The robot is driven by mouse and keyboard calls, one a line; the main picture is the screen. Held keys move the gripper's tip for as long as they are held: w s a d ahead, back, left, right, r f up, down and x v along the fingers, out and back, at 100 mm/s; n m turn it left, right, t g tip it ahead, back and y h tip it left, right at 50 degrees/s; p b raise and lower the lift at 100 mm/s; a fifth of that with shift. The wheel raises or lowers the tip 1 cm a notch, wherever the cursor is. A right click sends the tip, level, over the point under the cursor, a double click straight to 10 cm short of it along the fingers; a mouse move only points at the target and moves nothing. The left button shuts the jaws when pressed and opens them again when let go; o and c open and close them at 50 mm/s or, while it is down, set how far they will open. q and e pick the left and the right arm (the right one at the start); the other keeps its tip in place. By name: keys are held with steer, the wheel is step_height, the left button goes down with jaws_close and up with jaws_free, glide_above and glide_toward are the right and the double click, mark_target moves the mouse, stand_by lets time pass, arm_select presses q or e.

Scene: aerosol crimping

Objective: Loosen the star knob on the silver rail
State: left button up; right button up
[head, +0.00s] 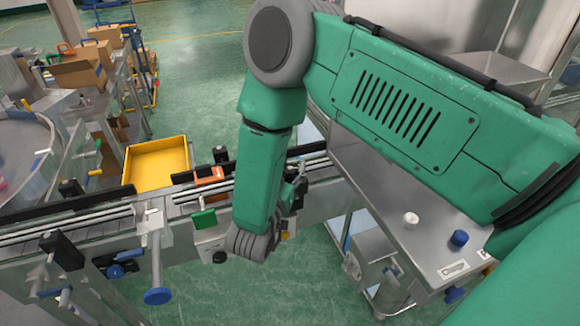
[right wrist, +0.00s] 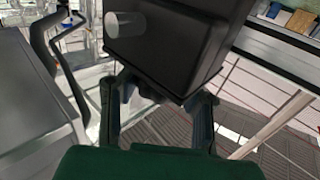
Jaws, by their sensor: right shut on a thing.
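My right arm comes in from the right and its forearm hangs down over the silver rail (head: 100,232). My right gripper (head: 290,195) is beside the rail, mostly hidden behind the forearm. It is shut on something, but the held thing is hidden. In the right wrist view, the dark fingers of the gripper (right wrist: 158,125) show below a large black body. I cannot make out the star knob at the gripper in either view. A blue knob (head: 157,296) and a second blue knob (head: 115,270) sit below the rail at the left. My left gripper is not in view.
A yellow tray (head: 157,165) stands behind the rail. An orange part (head: 209,177) and a green block (head: 204,219) are left of my forearm. A steel table (head: 400,245) at the right carries a white cap (head: 411,220) and a blue cap (head: 459,238).

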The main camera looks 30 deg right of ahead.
steer(key=shift+s+a+f+n+t+y, duration=0.1)
steer(key=shift+n+t+y, duration=0.2)
steer(key=shift+t, duration=0.1)
steer(key=n+t+y, duration=0.2)
steer(key=shift+y, duration=0.4)
steer(key=shift+a+f+n+t+y, duration=0.1)
steer(key=shift+f+n+t+y, duration=0.05)
steer(key=shift+n+t+y, duration=1.2)
steer(key=shift+n+y, duration=0.35)
steer(key=shift+y, duration=0.3)
steer(key=o, duration=1.3)
steer(key=shift+a, duration=0.1)
steer(key=v, duration=1.2)
steer(key=shift+a, duration=0.15)
steer(key=shift+f, duration=0.1)
